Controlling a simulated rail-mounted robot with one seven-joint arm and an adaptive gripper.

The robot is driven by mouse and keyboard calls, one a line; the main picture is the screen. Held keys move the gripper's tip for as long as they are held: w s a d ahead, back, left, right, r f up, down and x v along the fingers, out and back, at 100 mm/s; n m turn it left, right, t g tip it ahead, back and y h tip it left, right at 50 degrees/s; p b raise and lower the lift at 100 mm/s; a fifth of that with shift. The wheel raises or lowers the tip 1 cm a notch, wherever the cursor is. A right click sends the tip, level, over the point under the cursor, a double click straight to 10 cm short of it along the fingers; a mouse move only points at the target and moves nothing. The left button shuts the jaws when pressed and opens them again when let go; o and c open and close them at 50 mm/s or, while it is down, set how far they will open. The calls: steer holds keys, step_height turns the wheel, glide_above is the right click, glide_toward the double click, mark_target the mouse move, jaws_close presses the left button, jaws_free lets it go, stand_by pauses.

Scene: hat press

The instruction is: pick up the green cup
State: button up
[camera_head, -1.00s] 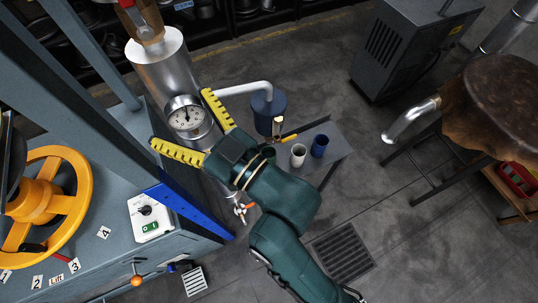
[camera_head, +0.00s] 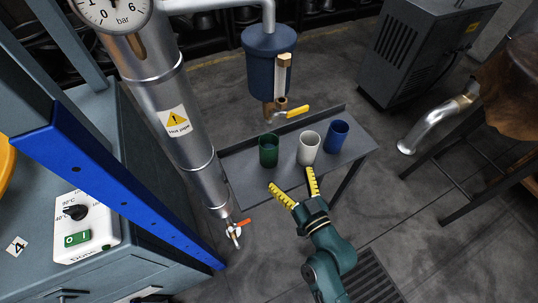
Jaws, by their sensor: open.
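The green cup (camera_head: 268,150) stands upright on the left part of a small grey shelf table (camera_head: 237,176). A white cup (camera_head: 308,148) stands to its right, and a blue cup (camera_head: 336,137) stands beyond that at the right. My gripper (camera_head: 291,185) has yellow-marked fingers spread apart, with nothing between them. It is at the table's front edge, below and right of the green cup in the picture, with its fingertips pointing up toward the cups. I cannot tell its exact height above the table.
A silver hot pipe (camera_head: 170,110) with a warning label rises left of the table. A blue vessel (camera_head: 269,55) with a yellow-handled valve (camera_head: 292,113) hangs behind the green cup. An orange-handled valve (camera_head: 235,229) is at the table's lower left.

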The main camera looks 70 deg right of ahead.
mark_target(273, 149)
steer(key=x, duration=0.7)
steer(key=shift+w+d+r, duration=0.1)
steer(key=shift+w+d, duration=0.05)
steer(key=shift+w, duration=0.05)
steer(key=x, duration=0.4)
steer(key=b+x, duration=0.1)
steer(key=shift+w+d+r, duration=0.25)
steer(key=shift+w+r, duration=0.05)
steer(key=shift+r, duration=0.05)
steer(key=shift+s+a, duration=0.1)
steer(key=shift+c, duration=0.5)
steer(key=c, duration=1.3)
